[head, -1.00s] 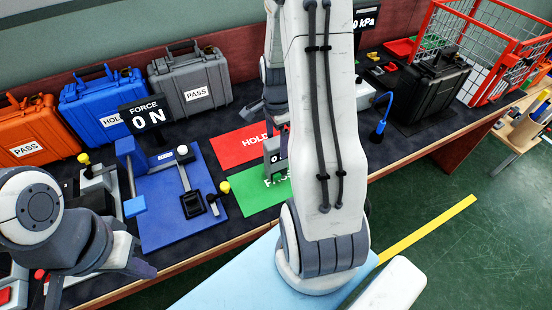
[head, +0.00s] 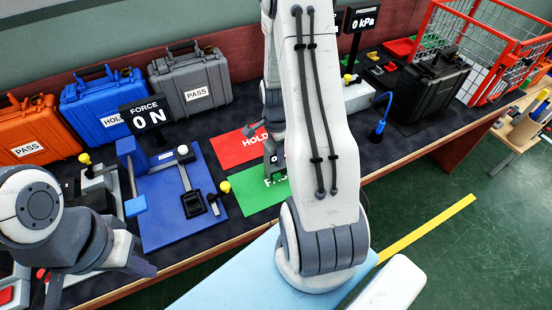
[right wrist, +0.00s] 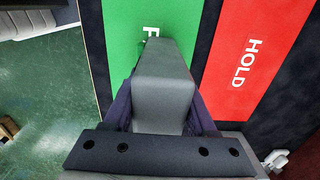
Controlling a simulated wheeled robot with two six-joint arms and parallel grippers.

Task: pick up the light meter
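The light meter, taken to be the upright grey device with a small display (head: 274,160), stands at the green and red mats in the head view, partly hidden by my right arm. In the right wrist view it is a grey block (right wrist: 163,90) between the dark fingers of my right gripper (right wrist: 163,112). The fingers lie along both its sides, and their tips are hidden behind it. I cannot tell whether they press on it. My left gripper (head: 100,278) is at the lower left, its fingers apart, with nothing seen between them.
The green mat (head: 245,195) and red HOLD mat (head: 236,148) lie on the bench. A blue force stand (head: 160,210) is to their left. Orange, blue and grey cases line the back. A black case (head: 432,90) and red wire cage (head: 510,75) are at the right.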

